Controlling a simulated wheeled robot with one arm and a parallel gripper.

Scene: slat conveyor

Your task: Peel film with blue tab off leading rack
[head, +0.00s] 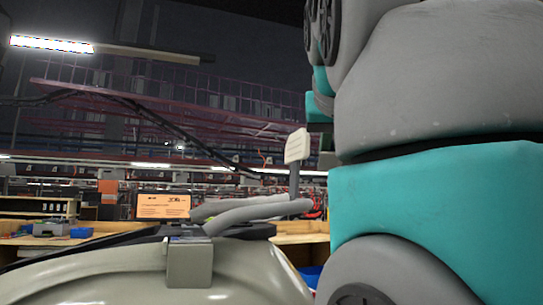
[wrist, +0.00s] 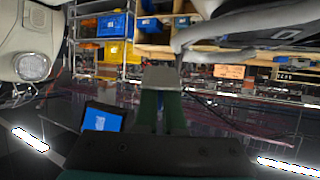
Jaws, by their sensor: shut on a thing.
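My gripper (wrist: 160,100) shows in the wrist view as two dark green fingers close together. They are shut on a flat grey piece (wrist: 160,77) that spans their tips. I cannot tell whether this piece is the film. No blue tab can be made out on it. The leading rack and the slat conveyor cannot be made out in either view. In the head view my grey and teal arm fills the right side, and my gripper cannot be made out there.
A work table with an orange-lit screen (head: 163,206) stands beyond a pale rounded body in the head view. Blue bins (wrist: 112,25) and yellow bins (wrist: 117,51) sit on a rack in the wrist view. A blue-lit screen (wrist: 102,121) is near my gripper. Red mesh runs overhead.

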